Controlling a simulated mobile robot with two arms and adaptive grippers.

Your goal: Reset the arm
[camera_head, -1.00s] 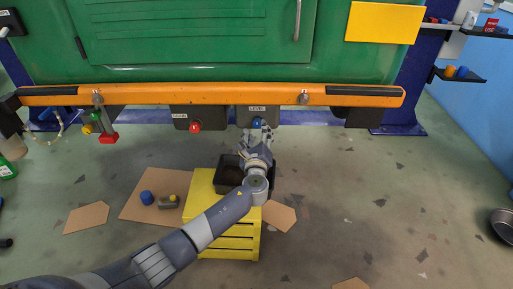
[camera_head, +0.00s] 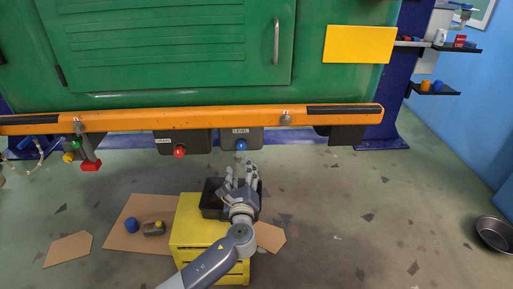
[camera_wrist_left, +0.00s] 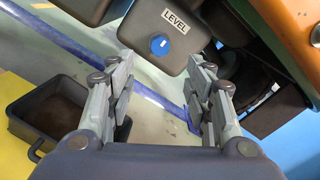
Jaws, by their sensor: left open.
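My left gripper (camera_head: 243,180) is open and empty in the head view. It is over the right part of a black pan (camera_head: 212,199) on a yellow slatted crate (camera_head: 190,245). It is below the grey LEVEL box (camera_head: 228,140) with a blue knob (camera_head: 241,145), apart from it. In the left wrist view the open fingers (camera_wrist_left: 160,95) have free space between them, with the LEVEL box (camera_wrist_left: 165,35) and its blue knob (camera_wrist_left: 159,45) beyond the tips. The black pan (camera_wrist_left: 45,110) is at the left there. My right gripper is not in view.
The orange beam (camera_head: 200,117) under the green body (camera_head: 180,50) spans above. A DRAIN box with a red knob (camera_head: 179,151) hangs left of the LEVEL box. Cardboard (camera_head: 120,238) and a blue cap (camera_head: 132,225) lie left of the crate. A round metal pan (camera_head: 494,234) is far right.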

